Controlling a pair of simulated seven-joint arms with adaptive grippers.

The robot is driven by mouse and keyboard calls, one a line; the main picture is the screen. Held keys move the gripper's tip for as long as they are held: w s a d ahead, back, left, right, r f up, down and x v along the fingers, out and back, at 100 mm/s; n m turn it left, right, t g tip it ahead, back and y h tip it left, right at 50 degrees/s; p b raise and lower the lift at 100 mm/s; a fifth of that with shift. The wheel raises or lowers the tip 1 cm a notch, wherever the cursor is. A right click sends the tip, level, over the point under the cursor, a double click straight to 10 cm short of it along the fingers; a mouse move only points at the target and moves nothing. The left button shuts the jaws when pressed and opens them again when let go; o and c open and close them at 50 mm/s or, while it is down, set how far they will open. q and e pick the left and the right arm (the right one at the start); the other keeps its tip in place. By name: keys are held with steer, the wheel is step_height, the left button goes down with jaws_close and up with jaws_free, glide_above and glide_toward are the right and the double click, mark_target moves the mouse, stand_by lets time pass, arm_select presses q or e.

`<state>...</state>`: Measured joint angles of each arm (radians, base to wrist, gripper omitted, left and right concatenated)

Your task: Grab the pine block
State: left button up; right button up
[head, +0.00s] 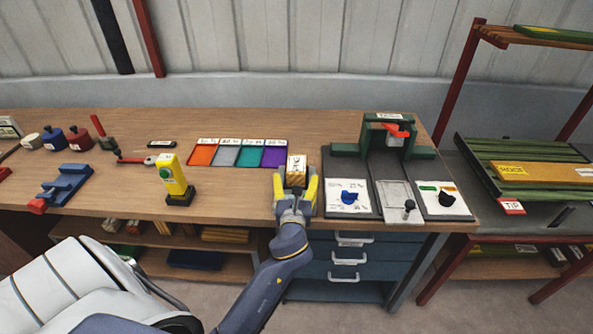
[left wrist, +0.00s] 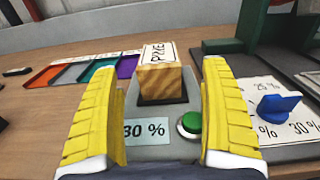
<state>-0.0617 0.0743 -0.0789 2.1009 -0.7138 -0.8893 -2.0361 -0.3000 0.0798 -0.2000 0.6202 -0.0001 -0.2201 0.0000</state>
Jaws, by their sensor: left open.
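No contact shows. My right gripper is not in view.
A dark base with a blue knob (head: 349,198) and a green press (head: 393,140) stands right of the block. Coloured trays (head: 239,155) lie to its left, and a yellow meter (head: 175,180) stands farther left. A green button (left wrist: 189,124) is close to the right finger.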

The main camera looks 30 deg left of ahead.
mark_target(296, 175)
arm_select(q)
steer(key=shift+f+x, duration=0.2)
steer(key=shift+x, duration=2.45)
steer(key=shift+a, duration=0.1)
steer(key=c, duration=1.4)
